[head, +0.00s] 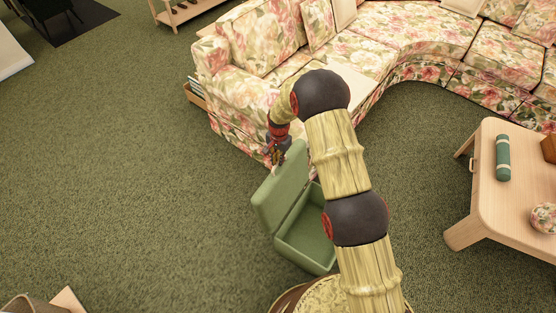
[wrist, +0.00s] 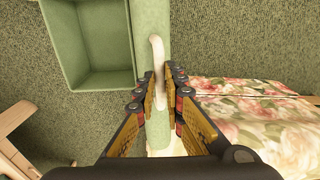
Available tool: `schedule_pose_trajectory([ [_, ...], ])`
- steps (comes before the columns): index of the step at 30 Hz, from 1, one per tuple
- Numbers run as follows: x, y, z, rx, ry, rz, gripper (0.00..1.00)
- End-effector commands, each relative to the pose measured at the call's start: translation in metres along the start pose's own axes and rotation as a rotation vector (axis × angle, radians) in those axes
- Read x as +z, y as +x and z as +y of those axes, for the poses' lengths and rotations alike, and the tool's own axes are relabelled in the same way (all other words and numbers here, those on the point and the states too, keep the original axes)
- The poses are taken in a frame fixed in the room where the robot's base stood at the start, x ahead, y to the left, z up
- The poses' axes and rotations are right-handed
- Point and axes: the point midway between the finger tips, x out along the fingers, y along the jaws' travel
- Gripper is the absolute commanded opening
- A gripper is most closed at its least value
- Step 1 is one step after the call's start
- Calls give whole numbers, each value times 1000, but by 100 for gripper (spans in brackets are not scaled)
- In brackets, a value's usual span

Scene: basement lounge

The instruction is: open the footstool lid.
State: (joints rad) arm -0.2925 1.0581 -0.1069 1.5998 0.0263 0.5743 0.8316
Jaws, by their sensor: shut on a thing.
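The green footstool (head: 318,262) stands on the carpet with its lid (head: 272,205) swung up, roughly upright on the left side of the box. Its hollow inside shows empty in the wrist view, in the visible part of the box (wrist: 92,82). The lid's edge (wrist: 150,14) runs down the middle of that view, with a pale curved handle (wrist: 157,52) on it. My gripper (wrist: 161,84) is shut on the handle, one finger on each side. In the head view my gripper (head: 277,155) is at the lid's top edge, small and partly dark. My arm hides the box's right part.
A floral corner sofa (head: 245,88) stands close behind the footstool and gripper. A low wooden table (head: 500,210) is to the right, with a green roll (head: 503,158) on it. Open carpet (head: 130,170) lies to the left.

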Motion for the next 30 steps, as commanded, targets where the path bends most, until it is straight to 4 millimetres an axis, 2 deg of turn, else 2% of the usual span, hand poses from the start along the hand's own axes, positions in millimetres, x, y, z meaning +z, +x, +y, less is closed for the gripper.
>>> schedule_pose_trajectory([
  [16, 0, -1, 4, 0, 1, 0, 0],
  [25, -1, -12, 57, 1, 3, -1, 0],
  [30, -1, -13, 74, 0, 1, 0, 0],
])
